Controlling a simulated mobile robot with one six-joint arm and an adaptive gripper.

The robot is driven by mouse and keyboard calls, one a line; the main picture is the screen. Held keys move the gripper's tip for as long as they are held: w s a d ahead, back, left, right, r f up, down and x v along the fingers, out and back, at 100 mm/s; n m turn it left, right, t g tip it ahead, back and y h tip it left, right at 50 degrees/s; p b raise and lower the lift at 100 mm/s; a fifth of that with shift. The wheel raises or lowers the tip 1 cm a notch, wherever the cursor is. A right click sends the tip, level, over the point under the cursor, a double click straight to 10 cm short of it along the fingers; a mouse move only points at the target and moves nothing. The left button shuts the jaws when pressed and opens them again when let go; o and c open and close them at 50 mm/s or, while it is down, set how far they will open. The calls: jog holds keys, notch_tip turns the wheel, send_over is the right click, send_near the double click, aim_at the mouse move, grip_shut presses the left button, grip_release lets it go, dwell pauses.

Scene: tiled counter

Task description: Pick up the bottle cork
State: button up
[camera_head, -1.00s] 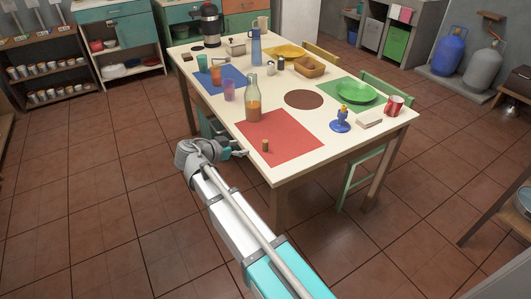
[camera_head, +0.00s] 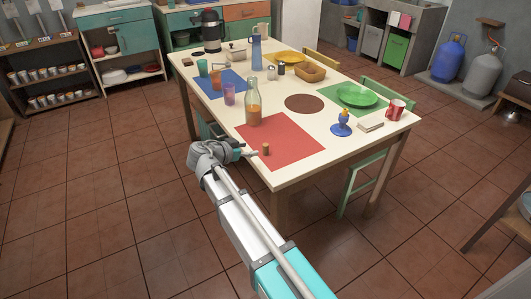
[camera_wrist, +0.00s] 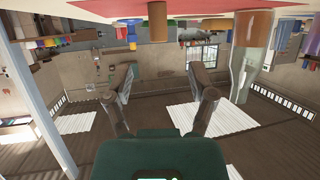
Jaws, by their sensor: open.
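The bottle cork (camera_head: 266,149) is a small brown cylinder standing upright on the red placemat (camera_head: 290,138) near the table's front edge. In the wrist view, which is upside down, the cork (camera_wrist: 157,21) shows at the top middle, beyond the fingertips. My gripper (camera_head: 247,153) is just left of the cork at the table edge in the head view. In the wrist view my gripper (camera_wrist: 161,80) has its two fingers spread wide with nothing between them. The cork lies roughly in line with the gap between the fingers.
A glass bottle (camera_head: 254,113) with orange liquid stands on the placemat's far left corner; it also shows right of the cork in the wrist view (camera_wrist: 249,48). Cups (camera_head: 229,94) stand behind it. A blue egg holder (camera_head: 341,125) stands to the right. The placemat around the cork is clear.

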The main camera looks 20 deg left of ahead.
aim_at(266, 144)
jog(key=shift+b+x, duration=0.4)
jog(key=shift+x, duration=1.3)
jog(key=shift+d, duration=0.1)
jog(key=shift+b+x, duration=1)
jog(key=shift+x, duration=1.55)
jog(key=c, duration=0.9)
jog(key=shift+r, duration=0.1)
